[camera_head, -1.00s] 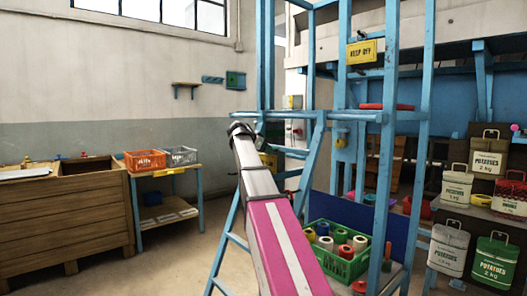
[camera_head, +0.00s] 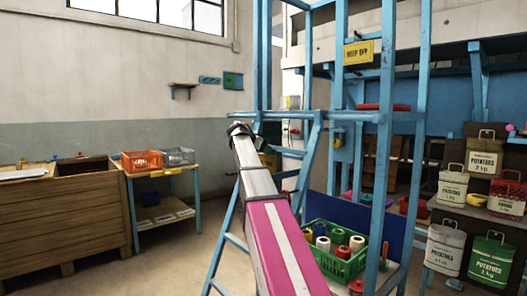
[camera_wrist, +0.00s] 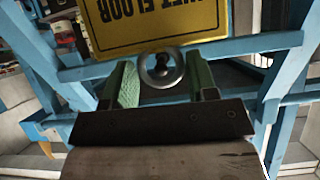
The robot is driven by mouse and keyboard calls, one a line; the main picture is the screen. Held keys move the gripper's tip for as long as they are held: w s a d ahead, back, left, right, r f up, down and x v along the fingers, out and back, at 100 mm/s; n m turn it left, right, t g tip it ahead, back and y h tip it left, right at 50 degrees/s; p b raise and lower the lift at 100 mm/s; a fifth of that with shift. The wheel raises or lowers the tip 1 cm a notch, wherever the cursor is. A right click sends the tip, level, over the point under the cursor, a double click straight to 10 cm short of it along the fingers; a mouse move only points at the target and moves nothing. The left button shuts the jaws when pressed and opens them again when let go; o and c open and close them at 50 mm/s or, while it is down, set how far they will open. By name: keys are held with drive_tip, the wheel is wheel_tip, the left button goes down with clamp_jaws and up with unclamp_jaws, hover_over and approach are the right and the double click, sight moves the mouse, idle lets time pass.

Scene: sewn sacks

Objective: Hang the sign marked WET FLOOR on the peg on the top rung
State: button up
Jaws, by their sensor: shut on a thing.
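The yellow sign (camera_wrist: 150,28) shows upside down in the wrist view, with WET FLOOR in black letters partly cut off by the top edge. My gripper (camera_wrist: 161,72) has green-padded fingers on either side of a grey ring (camera_wrist: 161,86) at the sign's edge and is shut on it. A dark round knob shows inside the ring. I cannot tell whether the ring is around a peg. In the head view my arm hides the gripper. A yellow patch (camera_head: 268,160) shows beside the blue ladder (camera_head: 309,150), perhaps the held sign. The peg is not clearly seen.
Blue uprights stand close around my arm, with a yellow KEEP OFF sign (camera_head: 359,52) on one. A green crate (camera_head: 340,268) of spools is at the ladder's right. Open floor lies at left.

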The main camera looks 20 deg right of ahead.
drive_tip(key=shift+w+d+f, duration=0.1)
drive_tip(key=shift+w+d, duration=0.2)
drive_tip(key=shift+d, duration=0.4)
drive_tip(key=shift+d+f, duration=0.15)
drive_tip(key=shift+f, duration=0.25)
idle(0.6)
idle(0.4)
drive_tip(key=o, duration=1)
drive_tip(key=shift+o, duration=0.2)
drive_tip(key=v, duration=0.9)
idle(1.0)
